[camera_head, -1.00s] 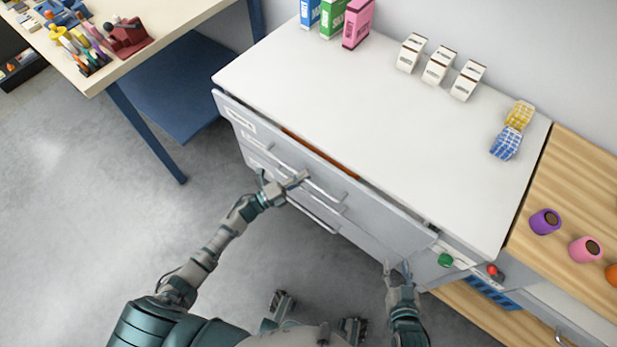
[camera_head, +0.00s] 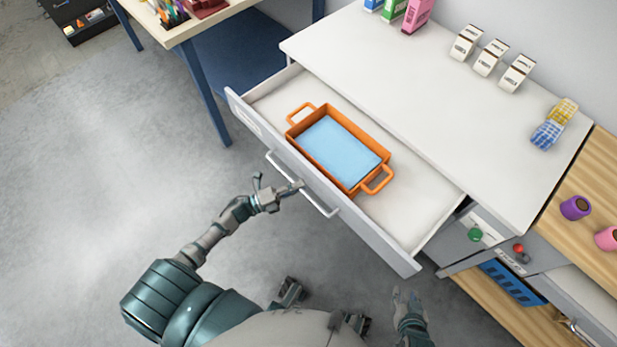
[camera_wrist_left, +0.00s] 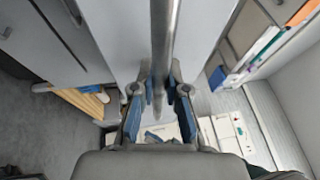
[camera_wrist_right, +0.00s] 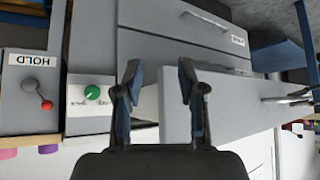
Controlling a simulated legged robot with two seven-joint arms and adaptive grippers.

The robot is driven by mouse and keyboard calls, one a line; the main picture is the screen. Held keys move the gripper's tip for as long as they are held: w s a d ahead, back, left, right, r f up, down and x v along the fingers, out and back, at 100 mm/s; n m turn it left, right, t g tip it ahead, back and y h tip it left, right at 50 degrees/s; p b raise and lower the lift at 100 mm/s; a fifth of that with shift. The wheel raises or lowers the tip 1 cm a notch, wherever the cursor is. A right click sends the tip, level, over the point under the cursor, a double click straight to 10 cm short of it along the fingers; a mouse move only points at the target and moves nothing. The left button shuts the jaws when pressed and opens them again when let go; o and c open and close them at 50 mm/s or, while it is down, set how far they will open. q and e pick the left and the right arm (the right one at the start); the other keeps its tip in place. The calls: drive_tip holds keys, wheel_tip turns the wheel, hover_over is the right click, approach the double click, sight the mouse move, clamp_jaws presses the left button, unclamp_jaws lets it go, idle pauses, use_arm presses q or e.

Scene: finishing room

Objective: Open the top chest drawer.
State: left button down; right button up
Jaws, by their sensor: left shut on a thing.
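The top chest drawer (camera_head: 405,256) is pulled well out from under the white chest top (camera_head: 390,75) in the head view. An orange tray (camera_head: 348,188) with a light blue inside and two handles lies in it. My left gripper (camera_head: 291,187) is shut on the drawer's bar handle (camera_head: 323,205); the handle (camera_wrist_left: 165,40) runs between its fingers in the left wrist view. My right gripper (camera_head: 398,297) hangs in front of the chest's right part, apart from it. In the right wrist view its fingers (camera_wrist_right: 158,85) are spread with nothing between them.
A panel with a green knob (camera_head: 475,235) and a red-tipped lever (camera_head: 518,249) is at right. A blue-legged table (camera_head: 205,95) stands left. The floor in front is clear.

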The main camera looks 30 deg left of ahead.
use_arm(q)
drive_tip(key=s, duration=0.2)
drive_tip(key=s+a, duration=0.1)
drive_tip(key=shift+s+f, duration=0.25)
drive_tip(key=shift+f, duration=0.05)
use_arm(e)
drive_tip(key=s, duration=0.1)
drive_tip(key=g, duration=0.1)
drive_tip(key=s+f, duration=0.1)
drive_tip(key=shift+s+d+g+h, duration=0.25)
drive_tip(key=shift+s+g+h, duration=0.05)
use_arm(q)
drive_tip(key=c, duration=1.2)
unclamp_jaws()
drive_tip(key=shift+w+a, duration=0.15)
use_arm(e)
drive_tip(key=shift+a+r, duration=0.1)
drive_tip(key=shift+a, duration=0.1)
use_arm(q)
drive_tip(key=shift+r, duration=0.1)
drive_tip(key=v, duration=1.2)
drive_tip(key=shift+a+p, duration=0.1)
drive_tip(key=shift+p, duration=0.2)
drive_tip(key=shift+w, duration=0.1)
